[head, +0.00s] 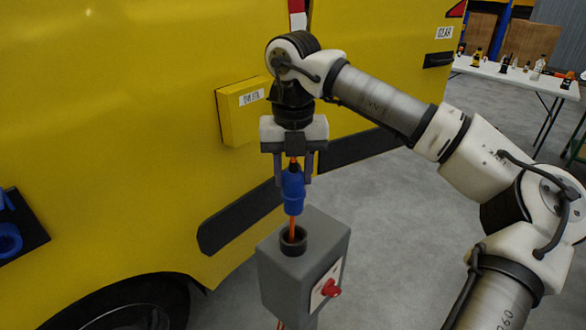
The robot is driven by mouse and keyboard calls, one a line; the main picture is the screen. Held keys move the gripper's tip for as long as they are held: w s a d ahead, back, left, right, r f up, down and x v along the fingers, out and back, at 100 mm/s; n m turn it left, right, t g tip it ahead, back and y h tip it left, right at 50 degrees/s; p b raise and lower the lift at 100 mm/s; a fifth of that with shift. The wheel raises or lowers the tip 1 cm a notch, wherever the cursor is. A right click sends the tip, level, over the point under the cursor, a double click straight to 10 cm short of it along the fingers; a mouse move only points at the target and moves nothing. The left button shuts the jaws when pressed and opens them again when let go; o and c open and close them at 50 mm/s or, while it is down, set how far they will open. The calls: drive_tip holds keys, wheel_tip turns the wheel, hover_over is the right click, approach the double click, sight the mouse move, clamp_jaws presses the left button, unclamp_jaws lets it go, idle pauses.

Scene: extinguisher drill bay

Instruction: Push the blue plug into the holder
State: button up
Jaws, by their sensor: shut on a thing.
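The blue plug (293,192) hangs upright in my gripper (293,172), which is shut on its upper part. An orange rod or cord (292,227) runs down from the plug to the holder's opening; I cannot tell which it is. The holder is the dark round socket (294,240) on top of a grey box (285,285). The plug's blue body is above the socket and apart from it. The inside of the socket is mostly hidden.
A red knob (331,288) sticks out from the grey box's side. A yellow vehicle (110,120) with a small yellow box (240,112) stands close behind. A white table (520,75) with several small items is at the far right. Grey floor between is clear.

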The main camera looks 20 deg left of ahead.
sight(293, 214)
drive_tip(key=shift+f+b, duration=1.8)
drive_tip(key=shift+f, duration=1.05)
drive_tip(key=shift+b, duration=0.3)
drive_tip(key=shift+f+b, duration=2)
drive_tip(key=shift+f, duration=0.6)
drive_tip(key=o, duration=1.2)
drive_tip(key=shift+c, duration=0.2)
